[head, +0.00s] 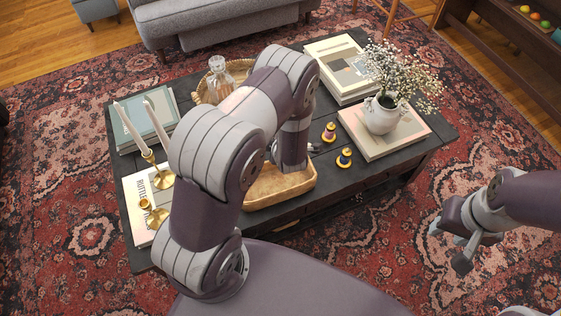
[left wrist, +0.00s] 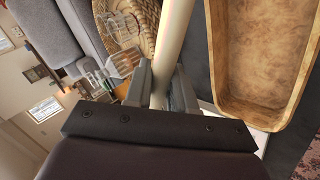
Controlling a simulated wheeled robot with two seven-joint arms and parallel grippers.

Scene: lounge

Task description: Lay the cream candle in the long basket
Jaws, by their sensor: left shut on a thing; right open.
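The cream candle (left wrist: 174,40) is a long pale stick held between the fingers of my left gripper (left wrist: 160,88) in the left wrist view. The long basket (left wrist: 262,50) is a tan, wood-like tray to the right of the candle there; its visible inside is empty. In the head view the long basket (head: 283,190) lies at the table's near edge, partly covered by my left arm. My left gripper's fingers and the candle are hidden there. My right gripper (head: 449,245) is open and empty, over the rug to the right of the table.
The dark table (head: 330,178) also holds two pale candles in brass holders (head: 162,180), an empty brass holder (head: 150,212), books (head: 345,68), a round woven tray (head: 204,92) with a glass decanter (head: 217,75), small dark-and-gold pieces (head: 344,158) and a flower vase (head: 381,113).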

